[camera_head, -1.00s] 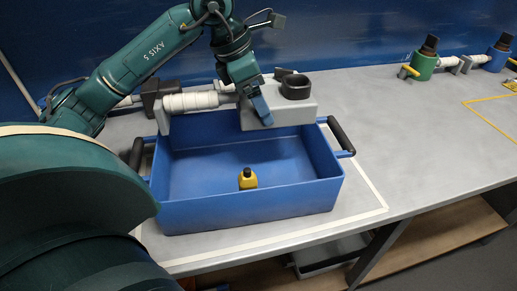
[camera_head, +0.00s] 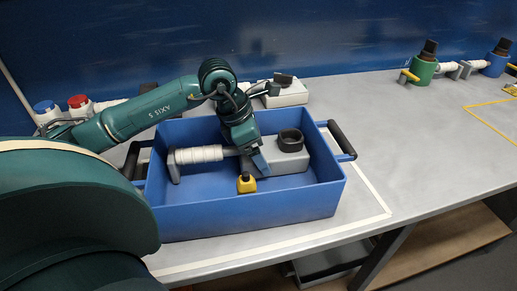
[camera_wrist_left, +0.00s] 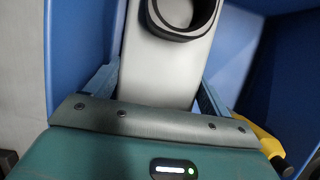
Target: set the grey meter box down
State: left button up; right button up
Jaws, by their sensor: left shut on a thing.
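The grey meter box (camera_head: 291,160), with a black ring on top, is low inside the blue crate (camera_head: 250,216), toward its right back. My left gripper (camera_head: 262,163) is shut on it. In the left wrist view the pale box (camera_wrist_left: 160,75) sits between the two blue fingers. I cannot tell whether its underside touches the crate floor. A white ribbed cylinder (camera_head: 199,154) with a grey end lies in line to its left, inside the crate; the arm hides whether they are joined. My right gripper is not in view.
Behind the crate are a pale box (camera_head: 285,96) and blue- and red-capped things (camera_head: 78,103). The crate has black handles (camera_head: 342,140).

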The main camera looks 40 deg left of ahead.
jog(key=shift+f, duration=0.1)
pick_arm(q)
jog(key=o, duration=0.8)
jog(key=shift+f, duration=0.15)
jog(key=shift+c, duration=0.2)
jog(key=shift+o, duration=0.9)
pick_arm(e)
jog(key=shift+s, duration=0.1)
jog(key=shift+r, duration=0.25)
pick_arm(q)
jog(key=shift+r, duration=0.35)
jog(key=p+v, duration=0.1)
jog(key=v, duration=0.9)
jog(key=shift+a+r, duration=0.1)
jog(key=shift+r, duration=0.2)
jog(key=shift+s+a+r, duration=0.1)
jog(key=shift+s+r, duration=0.15)
jog(key=shift+r, duration=0.2)
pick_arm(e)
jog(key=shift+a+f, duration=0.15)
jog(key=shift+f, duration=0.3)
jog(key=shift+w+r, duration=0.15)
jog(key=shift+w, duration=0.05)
